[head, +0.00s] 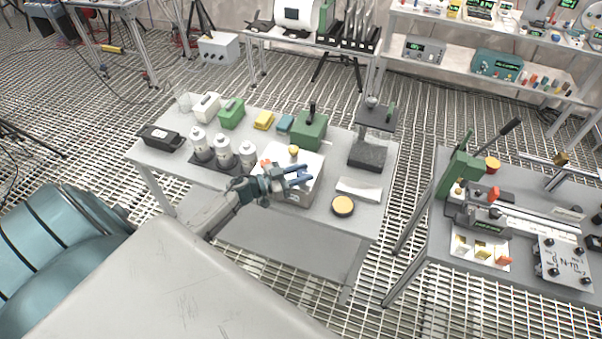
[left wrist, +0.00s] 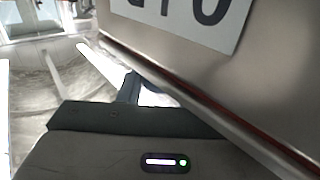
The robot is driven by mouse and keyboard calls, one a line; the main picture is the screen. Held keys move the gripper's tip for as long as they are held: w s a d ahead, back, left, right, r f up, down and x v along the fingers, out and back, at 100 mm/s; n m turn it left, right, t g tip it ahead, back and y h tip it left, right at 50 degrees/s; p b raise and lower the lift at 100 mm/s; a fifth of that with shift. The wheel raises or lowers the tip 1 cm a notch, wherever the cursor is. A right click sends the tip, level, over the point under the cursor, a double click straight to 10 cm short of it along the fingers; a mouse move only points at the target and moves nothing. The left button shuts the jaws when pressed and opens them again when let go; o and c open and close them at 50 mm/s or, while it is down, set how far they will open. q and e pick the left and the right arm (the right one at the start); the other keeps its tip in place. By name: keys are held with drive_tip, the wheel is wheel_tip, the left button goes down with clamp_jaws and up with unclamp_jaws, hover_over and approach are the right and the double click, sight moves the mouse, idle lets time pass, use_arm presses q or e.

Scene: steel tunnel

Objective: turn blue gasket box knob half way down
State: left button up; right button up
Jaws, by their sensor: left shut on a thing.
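A pale metal box (head: 305,190) stands on the grey table, with a yellow-topped knob (head: 293,150) on its top and an orange piece (head: 265,162) near its left corner. My left gripper (head: 299,176), with blue fingers, is at the box and covers part of it. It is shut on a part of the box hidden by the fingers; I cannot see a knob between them. In the left wrist view the box (left wrist: 215,60) is very close, with a dark-lettered label and a dark red line along its edge. I see no blue gasket. My right gripper is not in view.
The table (head: 320,212) also holds white bottles (head: 222,151), a green box (head: 310,130), a round yellow-topped tin (head: 343,205) and a black stand (head: 368,152). A second table with a green press (head: 460,170) stands to the right. Grating floor lies between them.

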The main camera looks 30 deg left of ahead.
use_arm(q)
drive_tip(key=shift+w+r, duration=0.1)
drive_tip(key=shift+r, duration=0.05)
drive_tip(key=o, duration=0.7)
drive_tip(key=shift+o, duration=1.3)
drive_tip(key=b+v, duration=0.4)
drive_tip(key=v, duration=0.6)
drive_tip(key=shift+s+a, duration=0.2)
drive_tip(key=shift+s, duration=0.05)
